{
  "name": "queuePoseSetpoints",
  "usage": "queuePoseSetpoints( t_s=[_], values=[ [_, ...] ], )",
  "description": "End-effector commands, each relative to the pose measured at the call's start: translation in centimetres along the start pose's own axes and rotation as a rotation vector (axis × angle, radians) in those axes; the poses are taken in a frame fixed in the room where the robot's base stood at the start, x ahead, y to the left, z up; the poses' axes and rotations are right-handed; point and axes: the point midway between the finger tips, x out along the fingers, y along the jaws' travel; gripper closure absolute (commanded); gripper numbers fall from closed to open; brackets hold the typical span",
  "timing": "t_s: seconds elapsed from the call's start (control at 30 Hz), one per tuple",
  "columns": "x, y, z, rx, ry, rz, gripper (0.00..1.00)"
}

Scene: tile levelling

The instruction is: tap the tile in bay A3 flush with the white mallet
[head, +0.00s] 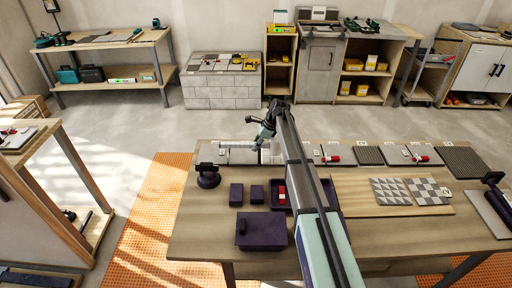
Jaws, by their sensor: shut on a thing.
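My gripper (264,138) is at the back left of the wooden table, low over a row of tile bays. It is shut on a pale thing that looks like the white mallet (267,154), hanging just under the fingers. Grey tiles (241,157) lie in the bays around it. The bay labels are too small to read, so I cannot tell which tile is in A3 or whether it stands proud. I cannot tell whether the mallet touches a tile. My arm hides part of the row.
A dark tray (313,192) holds a red-and-white object (282,194). Dark purple blocks (236,193) and a larger box (262,231) stand in front. A board with patterned tiles (390,190) lies at right. Red-handled tools (420,158) rest on the back row.

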Motion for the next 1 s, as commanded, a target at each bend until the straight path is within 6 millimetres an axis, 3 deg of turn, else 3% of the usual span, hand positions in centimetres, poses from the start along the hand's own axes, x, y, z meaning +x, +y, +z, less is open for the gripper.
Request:
queuePoseSetpoints(
  t_s=[0.03, 0.13, 0.47, 0.57, 0.7, 0.73, 1.0],
  values=[
    [-1.0, 0.0, 0.5, 0.000, 0.000, -0.001, 1.00],
    [-1.5, 0.0, 0.7, 0.000, 0.000, 0.000, 1.00],
    [-1.1, 0.0, 0.5, 0.001, 0.000, 0.000, 1.00],
    [0.7, 0.0, -0.3, 0.002, 0.000, 0.001, 1.00],
    [4.8, 0.0, -2.4, 0.003, 0.000, 0.003, 1.00],
    [3.9, 0.0, -1.9, 0.001, 0.000, -0.001, 1.00],
    [2.0, 0.0, -1.0, 0.000, 0.000, -0.001, 1.00]
  ],
)
